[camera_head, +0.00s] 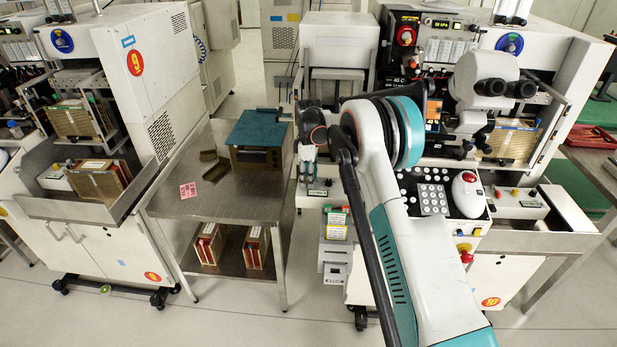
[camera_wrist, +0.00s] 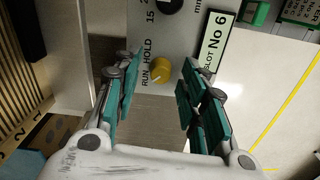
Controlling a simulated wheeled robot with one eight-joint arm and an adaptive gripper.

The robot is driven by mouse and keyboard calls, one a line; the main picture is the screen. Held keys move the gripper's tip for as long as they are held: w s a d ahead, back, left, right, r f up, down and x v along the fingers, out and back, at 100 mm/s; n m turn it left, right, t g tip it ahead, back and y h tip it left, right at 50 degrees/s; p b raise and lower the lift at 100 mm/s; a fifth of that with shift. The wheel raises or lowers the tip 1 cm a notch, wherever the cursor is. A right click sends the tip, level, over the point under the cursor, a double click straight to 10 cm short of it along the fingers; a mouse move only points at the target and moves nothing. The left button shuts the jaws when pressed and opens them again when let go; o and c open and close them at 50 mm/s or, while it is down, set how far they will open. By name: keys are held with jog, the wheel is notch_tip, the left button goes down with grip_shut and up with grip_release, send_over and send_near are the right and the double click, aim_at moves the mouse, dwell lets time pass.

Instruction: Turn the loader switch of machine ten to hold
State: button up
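The loader switch is a yellow knob (camera_wrist: 160,70) on a grey panel, beside the printed words RUN and HOLD, in the wrist view. Its white mark seems to face the RUN side, but it is small. My gripper (camera_wrist: 158,78) is open, with one teal-padded finger on each side of the knob and a visible gap to it. In the head view my gripper (camera_head: 308,160) is at the left front of machine ten (camera_head: 500,262), which carries an orange 10 badge. The knob is not discernible there.
A label reading SLOT No 6 (camera_wrist: 218,50) is right of the knob, and a black dial (camera_wrist: 172,5) is above it. A steel cart (camera_head: 225,190) with a teal-topped box (camera_head: 258,128) stands left of machine ten. Machine nine (camera_head: 130,80) is farther left.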

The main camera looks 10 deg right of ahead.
grip_shut()
